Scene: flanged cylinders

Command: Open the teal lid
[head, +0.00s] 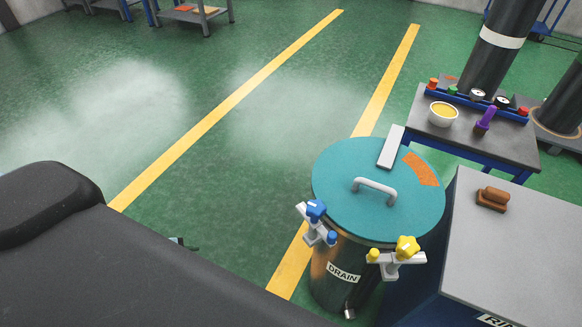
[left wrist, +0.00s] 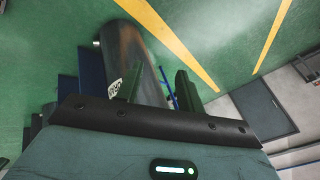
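The teal lid (head: 345,195) lies flat on top of a metal drum (head: 335,275) marked DRAIN, in the head view. A grey bar handle (head: 375,188) stands on the lid. A clamp with a blue knob (head: 316,210) and one with a yellow knob (head: 407,246) sit at the drum's near rim. In the left wrist view the drum's side (left wrist: 141,48) shows beyond my left gripper (left wrist: 160,68), whose two fingers are apart with nothing seen held. In the head view my dark arm hides the lower left. My right gripper is not in view.
A grey-topped cabinet (head: 515,245) with a brown handle block (head: 492,199) stands right of the drum. Behind is a bench (head: 480,140) with a yellow-filled bowl (head: 443,114) and purple-handled tool (head: 485,121). The green floor (head: 235,180) left of the drum is clear.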

